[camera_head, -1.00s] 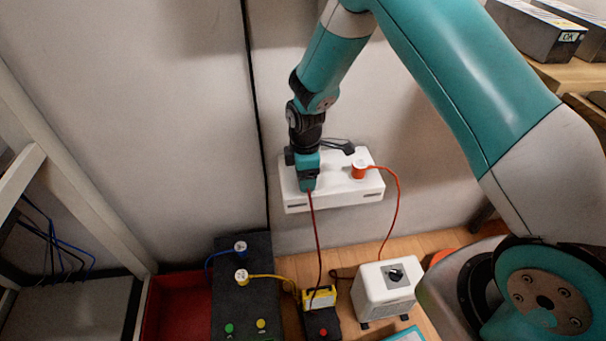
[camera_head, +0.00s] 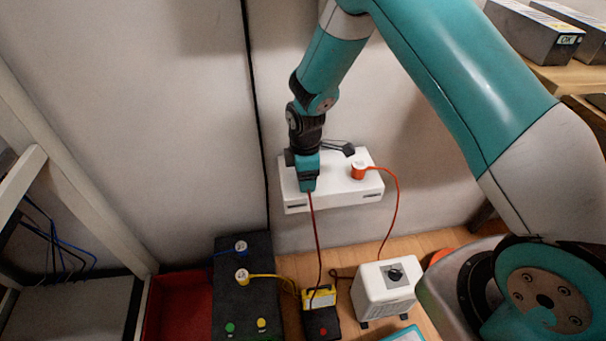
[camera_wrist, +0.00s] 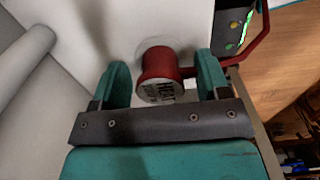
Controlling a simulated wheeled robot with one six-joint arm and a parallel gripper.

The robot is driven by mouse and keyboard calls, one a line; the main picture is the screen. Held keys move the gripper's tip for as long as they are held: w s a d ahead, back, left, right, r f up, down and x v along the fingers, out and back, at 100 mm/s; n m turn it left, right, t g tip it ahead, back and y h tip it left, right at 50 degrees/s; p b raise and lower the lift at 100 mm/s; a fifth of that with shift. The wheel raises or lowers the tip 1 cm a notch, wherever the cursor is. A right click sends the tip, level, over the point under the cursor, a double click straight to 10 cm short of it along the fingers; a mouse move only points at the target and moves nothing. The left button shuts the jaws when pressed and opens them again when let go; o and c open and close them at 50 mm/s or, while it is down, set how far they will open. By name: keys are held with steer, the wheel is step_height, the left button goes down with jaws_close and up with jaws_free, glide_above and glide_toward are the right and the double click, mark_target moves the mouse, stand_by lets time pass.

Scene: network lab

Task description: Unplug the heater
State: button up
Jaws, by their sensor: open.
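A dark red plug (camera_wrist: 158,70) sits in the white socket strip (camera_head: 330,200) on the wall. Its face carries a label that seems to begin with "HEAT"; the rest is unclear. My gripper (camera_wrist: 163,68) is open, with one finger on each side of this plug; I cannot tell if they touch it. In the head view my gripper (camera_head: 308,186) hides the plug, and its dark red cord (camera_head: 316,230) hangs down toward a black and yellow unit (camera_head: 320,300). An orange-red plug (camera_head: 358,172) sits further right in the strip. Its cord runs down behind a white box with a knob (camera_head: 385,292).
A black strip (camera_head: 240,300) with a blue plug (camera_head: 240,247) and a yellow plug (camera_head: 242,278) lies on the floor at the left. A red bin (camera_head: 180,305) is beside it. Shelves with grey boxes (camera_head: 535,32) stand at the upper right.

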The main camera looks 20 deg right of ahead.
steer(key=shift+c, duration=0.4)
steer(key=c, duration=1.1)
steer(key=shift+r+p, duration=2.45)
steer(key=shift+r, duration=0.6)
